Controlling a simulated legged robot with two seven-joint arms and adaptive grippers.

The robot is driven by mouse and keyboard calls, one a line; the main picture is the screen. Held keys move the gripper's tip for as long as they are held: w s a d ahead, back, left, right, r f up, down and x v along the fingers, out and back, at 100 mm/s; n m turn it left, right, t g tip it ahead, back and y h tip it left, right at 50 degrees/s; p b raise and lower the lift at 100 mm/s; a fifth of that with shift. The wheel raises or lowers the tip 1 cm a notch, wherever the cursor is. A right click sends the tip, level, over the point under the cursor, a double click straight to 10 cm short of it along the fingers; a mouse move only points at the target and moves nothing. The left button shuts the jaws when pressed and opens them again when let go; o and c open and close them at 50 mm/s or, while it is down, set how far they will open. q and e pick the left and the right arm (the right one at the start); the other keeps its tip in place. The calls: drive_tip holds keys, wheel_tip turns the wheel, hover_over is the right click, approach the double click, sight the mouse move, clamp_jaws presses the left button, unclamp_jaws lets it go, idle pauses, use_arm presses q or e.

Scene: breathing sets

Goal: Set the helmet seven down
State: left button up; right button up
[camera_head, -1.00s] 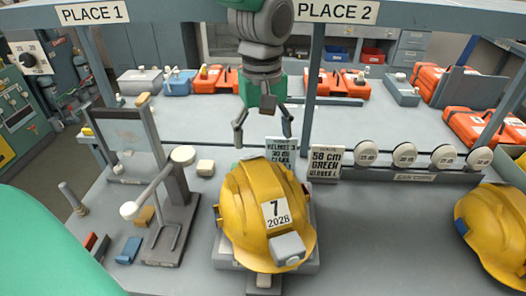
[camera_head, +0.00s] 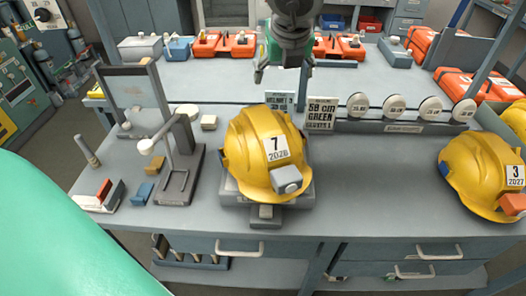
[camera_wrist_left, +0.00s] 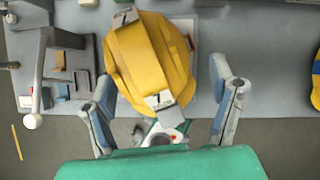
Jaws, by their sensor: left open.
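The yellow helmet seven (camera_head: 254,158), labelled "7 2028", rests upright on a grey stand (camera_head: 238,207) on the bench, its lamp block facing the front. My left gripper (camera_head: 283,76) is open and empty behind and above the helmet, its two fingers apart and not touching it. In the left wrist view the helmet (camera_wrist_left: 152,55) shows beyond the open left gripper (camera_wrist_left: 163,85), with a finger to each side. My right gripper does not show.
A second yellow helmet (camera_head: 478,172), labelled "3 2027", sits at the right. A "58 cm green" card (camera_head: 321,115) and a row of white round caps (camera_head: 394,107) stand behind. A grey post fixture (camera_head: 180,165) stands left. Bench space between the helmets is clear.

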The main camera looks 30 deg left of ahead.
use_arm(q)
drive_tip(key=s+f+n+g, duration=0.2)
drive_tip(key=s, duration=0.2)
hover_over(264, 120)
drive_tip(key=s+d, duration=0.1)
drive_tip(key=s, duration=0.1)
drive_tip(key=f, duration=0.6)
drive_tip(key=shift+w+d+f, duration=0.15)
drive_tip(key=shift+w+f, duration=0.05)
drive_tip(key=shift+w, duration=0.05)
drive_tip(key=shift+p+x, duration=0.5)
drive_tip(key=shift+x, duration=2.35)
drive_tip(key=shift+d, duration=0.2)
clamp_jaws()
